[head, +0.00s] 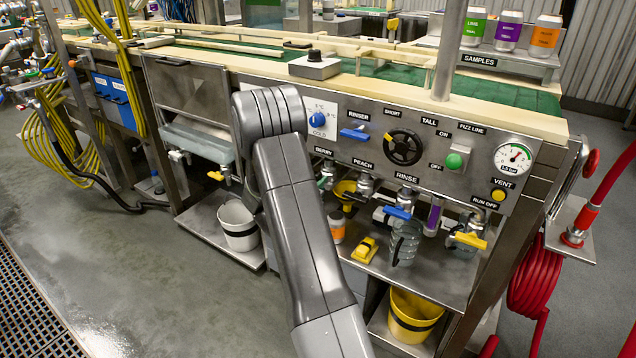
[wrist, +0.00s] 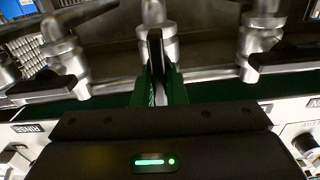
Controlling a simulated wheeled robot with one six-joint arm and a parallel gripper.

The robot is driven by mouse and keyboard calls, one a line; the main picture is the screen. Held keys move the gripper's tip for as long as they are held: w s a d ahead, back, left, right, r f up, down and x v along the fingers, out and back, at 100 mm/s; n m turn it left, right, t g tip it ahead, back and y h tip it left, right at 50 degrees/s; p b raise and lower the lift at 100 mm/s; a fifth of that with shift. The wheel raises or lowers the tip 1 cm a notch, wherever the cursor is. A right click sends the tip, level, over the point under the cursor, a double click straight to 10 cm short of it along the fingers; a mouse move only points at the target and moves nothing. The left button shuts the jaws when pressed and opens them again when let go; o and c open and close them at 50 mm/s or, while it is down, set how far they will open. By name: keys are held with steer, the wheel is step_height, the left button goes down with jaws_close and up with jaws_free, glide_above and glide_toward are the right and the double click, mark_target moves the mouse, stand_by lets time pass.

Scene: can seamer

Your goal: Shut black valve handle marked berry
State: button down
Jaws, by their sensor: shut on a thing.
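In the wrist view my gripper (wrist: 160,92) is shut on a thin black valve handle (wrist: 156,58), whose upper part shows between the green-edged fingers. The handle stands upright in this picture, in front of a metal valve body (wrist: 154,14). The fingers hide its lower part, and I cannot read a label for it there. In the head view the berry label (head: 323,151) shows just right of my grey arm, with a metal valve (head: 326,178) below it. My gripper is hidden behind the arm in that view.
In the wrist view, other valves flank the held one, with black handles lying crosswise at left (wrist: 42,88) and right (wrist: 288,58). The head view shows a blue-handled valve (head: 397,212), a clear jug (head: 404,243) and a white bucket (head: 238,226) below the panel.

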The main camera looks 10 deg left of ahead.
steer(key=m+b, duration=0.4)
steer(key=shift+d+f, duration=0.2)
steer(key=shift+f, duration=0.05)
steer(key=shift+s+d+m+b, duration=0.15)
steer(key=shift+m+b, duration=1.8)
steer(key=shift+m, duration=0.25)
steer(key=c, duration=1.5)
jaws_free()
steer(key=shift+r, duration=0.1)
steer(key=p+v, duration=0.3)
steer(key=v, duration=1)
steer(key=shift+s, duration=0.4)
